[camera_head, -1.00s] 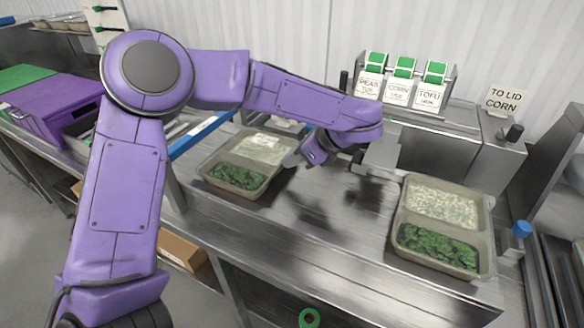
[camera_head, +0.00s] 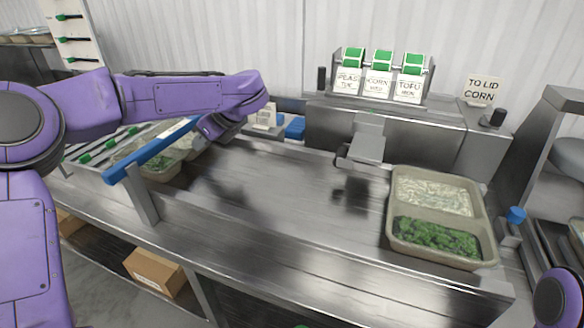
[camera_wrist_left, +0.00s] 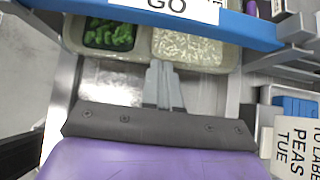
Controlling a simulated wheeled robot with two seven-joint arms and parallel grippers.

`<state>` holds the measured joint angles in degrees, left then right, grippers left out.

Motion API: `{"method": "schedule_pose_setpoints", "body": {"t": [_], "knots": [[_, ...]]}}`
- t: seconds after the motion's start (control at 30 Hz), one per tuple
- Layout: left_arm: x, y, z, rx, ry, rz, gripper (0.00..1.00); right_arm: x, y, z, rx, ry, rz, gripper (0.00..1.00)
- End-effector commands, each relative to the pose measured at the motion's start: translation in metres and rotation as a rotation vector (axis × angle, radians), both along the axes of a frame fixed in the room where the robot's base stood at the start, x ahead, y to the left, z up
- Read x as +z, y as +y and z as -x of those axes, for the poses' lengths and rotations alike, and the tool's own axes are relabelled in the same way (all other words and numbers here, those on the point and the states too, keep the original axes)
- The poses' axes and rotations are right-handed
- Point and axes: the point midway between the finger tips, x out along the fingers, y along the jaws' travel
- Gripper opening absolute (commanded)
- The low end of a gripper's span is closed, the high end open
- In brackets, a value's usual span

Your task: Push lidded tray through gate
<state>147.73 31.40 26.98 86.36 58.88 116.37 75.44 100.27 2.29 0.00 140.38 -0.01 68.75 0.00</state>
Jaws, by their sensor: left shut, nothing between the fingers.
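A two-compartment tray with greens and a pale rice-like filling lies at the left of the steel counter, partly under the blue gate bar (camera_head: 150,155). In the left wrist view, the tray (camera_wrist_left: 146,53) lies under the blue bar (camera_wrist_left: 262,38), which carries a "GO" sign (camera_wrist_left: 200,8). I cannot make out a lid clearly. My left gripper (camera_wrist_left: 160,66) is shut and empty, its fingertips at the tray's near edge; contact is hard to tell. In the head view the left gripper is mostly hidden by its own wrist. My right gripper is not in view.
A second filled tray (camera_head: 390,240) sits at the counter's right. A grey device (camera_head: 367,140) stands mid-counter.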

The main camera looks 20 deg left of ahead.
Motion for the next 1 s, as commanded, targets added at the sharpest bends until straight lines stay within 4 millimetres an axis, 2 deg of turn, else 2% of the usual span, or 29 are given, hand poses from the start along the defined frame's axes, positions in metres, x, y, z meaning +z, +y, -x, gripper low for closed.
{"method": "schedule_pose_setpoints", "body": {"t": [0.13,0.47,0.57,0.67,0.8,1.0], "knots": [[-0.003,0.007,0.001,0.003,0.007,0.002,0.0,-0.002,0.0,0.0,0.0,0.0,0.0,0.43],[-0.003,0.004,0.001,0.002,0.006,0.001,0.0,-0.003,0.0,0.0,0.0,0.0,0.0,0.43],[-0.004,-0.008,0.001,0.001,0.006,-0.001,0.0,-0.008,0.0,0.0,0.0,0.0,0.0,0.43],[-0.004,-0.031,0.002,0.001,0.003,-0.004,0.0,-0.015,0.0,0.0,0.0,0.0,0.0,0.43],[0.034,-0.061,0.002,0.004,0.0,-0.003,0.0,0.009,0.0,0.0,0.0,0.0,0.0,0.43],[0.064,-0.092,0.003,0.006,0.001,-0.003,0.0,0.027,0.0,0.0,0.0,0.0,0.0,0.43]]}}
